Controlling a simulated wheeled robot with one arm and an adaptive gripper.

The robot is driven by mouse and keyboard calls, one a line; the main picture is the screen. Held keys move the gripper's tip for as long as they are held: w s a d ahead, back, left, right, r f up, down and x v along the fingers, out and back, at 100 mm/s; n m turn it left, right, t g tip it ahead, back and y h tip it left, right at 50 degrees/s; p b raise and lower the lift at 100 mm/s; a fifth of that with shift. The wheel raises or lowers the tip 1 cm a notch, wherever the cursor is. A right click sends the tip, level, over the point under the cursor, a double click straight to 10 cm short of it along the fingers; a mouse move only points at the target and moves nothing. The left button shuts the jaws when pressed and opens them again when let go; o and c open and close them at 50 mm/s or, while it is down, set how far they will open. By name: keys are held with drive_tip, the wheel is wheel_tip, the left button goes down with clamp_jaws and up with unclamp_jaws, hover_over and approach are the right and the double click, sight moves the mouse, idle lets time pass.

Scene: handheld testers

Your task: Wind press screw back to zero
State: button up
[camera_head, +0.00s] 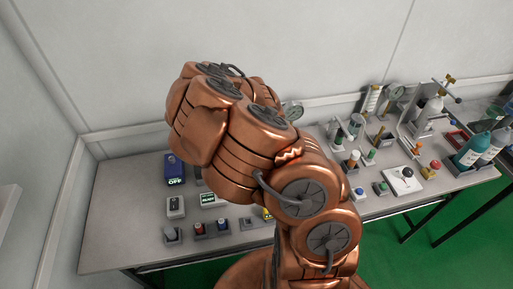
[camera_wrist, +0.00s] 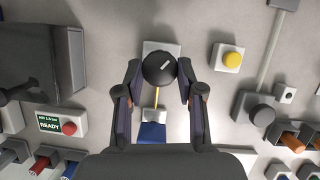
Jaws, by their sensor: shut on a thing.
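In the wrist view, a round black knob (camera_wrist: 158,68) with a short white mark on its top stands over a pale base plate (camera_wrist: 163,46). The white mark is slanted. My gripper (camera_wrist: 160,72) has one dark finger on each side of the knob and is shut on it. A thin yellow strip (camera_wrist: 157,99) and a blue block (camera_wrist: 152,133) show just below the knob. I cannot tell for certain that this knob is the press screw, and no zero scale is readable. In the head view my copper arm hides the gripper and the knob.
In the wrist view, a READY display with a red button (camera_wrist: 68,128) is lower left, a yellow button (camera_wrist: 232,59) upper right. A large dark block (camera_wrist: 45,65) is at left. In the head view, blue bottles (camera_head: 468,152) stand at the bench's right end, a blue OFF box (camera_head: 174,168) at left.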

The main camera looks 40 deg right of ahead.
drive_tip(key=shift+f+n+b, duration=0.1)
drive_tip(key=shift+n+b, duration=0.3)
drive_tip(key=shift+n, duration=0.1)
idle(0.4)
drive_tip(key=o, duration=1.1)
drive_tip(key=shift+o, duration=0.2)
drive_tip(key=d+v, duration=0.1)
drive_tip(key=v, duration=1.1)
drive_tip(key=shift+a, duration=0.3)
drive_tip(key=shift+s, duration=0.1)
